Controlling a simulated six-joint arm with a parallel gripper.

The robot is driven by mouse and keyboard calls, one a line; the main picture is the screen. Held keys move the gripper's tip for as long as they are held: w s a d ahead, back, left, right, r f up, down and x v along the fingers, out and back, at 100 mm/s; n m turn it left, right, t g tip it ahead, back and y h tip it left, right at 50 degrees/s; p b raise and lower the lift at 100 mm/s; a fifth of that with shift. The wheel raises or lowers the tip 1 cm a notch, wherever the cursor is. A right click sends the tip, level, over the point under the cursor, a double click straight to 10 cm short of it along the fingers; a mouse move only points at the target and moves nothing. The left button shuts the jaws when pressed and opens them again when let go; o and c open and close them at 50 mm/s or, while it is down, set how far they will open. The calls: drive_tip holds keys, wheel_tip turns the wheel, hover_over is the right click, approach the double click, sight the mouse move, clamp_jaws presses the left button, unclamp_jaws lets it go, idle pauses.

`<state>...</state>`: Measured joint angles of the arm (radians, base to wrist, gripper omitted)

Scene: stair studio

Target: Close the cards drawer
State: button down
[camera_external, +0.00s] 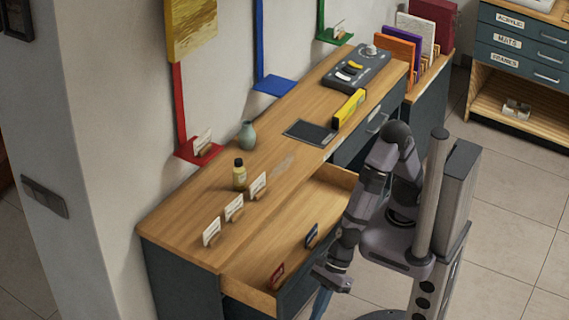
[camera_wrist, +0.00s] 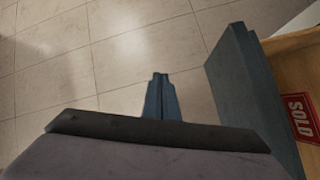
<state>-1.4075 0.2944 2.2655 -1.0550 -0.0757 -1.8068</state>
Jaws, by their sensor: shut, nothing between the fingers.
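The cards drawer (camera_external: 250,293) is pulled out from the wooden-topped counter, with a dark blue-grey front. A red card (camera_external: 277,275) and a dark blue card (camera_external: 311,236) stand inside it. In the wrist view the drawer front (camera_wrist: 238,85) runs along the right, and a red SOLD card (camera_wrist: 301,117) shows inside. My gripper (camera_wrist: 160,76) is shut and empty, over the floor outside the drawer, with a gap to the front. In the external view my gripper (camera_external: 321,303) is low beside the drawer front, partly cut off by the bottom edge.
The countertop (camera_external: 180,225) holds several white cards, a yellow bottle (camera_external: 239,174), a vase (camera_external: 247,136), a dark pad (camera_external: 309,132) and a control panel (camera_external: 357,68). Another drawer front (camera_external: 370,128) lies farther along the counter. The tiled floor (camera_external: 505,215) is clear at right.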

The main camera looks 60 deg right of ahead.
drive_tip(key=w+d+r+n+t+h+p, duration=0.1)
drive_tip(key=d+r+h+p, duration=0.2)
drive_tip(key=r+p, duration=0.8)
drive_tip(key=d+f+n+t+h+p, duration=0.2)
drive_tip(key=d+n+t+h+p, duration=0.45)
drive_tip(key=d, duration=1.15)
drive_tip(key=w+d+f+m+g+h+p, duration=0.1)
drive_tip(key=w+d+f, duration=0.3)
drive_tip(key=f, duration=0.4)
drive_tip(key=shift+w+g+h+p, duration=0.4)
drive_tip(key=shift+w+g+h, duration=0.15)
drive_tip(key=shift+w+h, duration=0.15)
drive_tip(key=shift+m, duration=0.25)
drive_tip(key=w+p, duration=0.2)
drive_tip(key=w, duration=1.9)
drive_tip(key=shift+w+p, duration=0.1)
drive_tip(key=shift+p, duration=0.3)
drive_tip(key=shift+w+r, duration=0.15)
drive_tip(key=shift+w, duration=0.1)
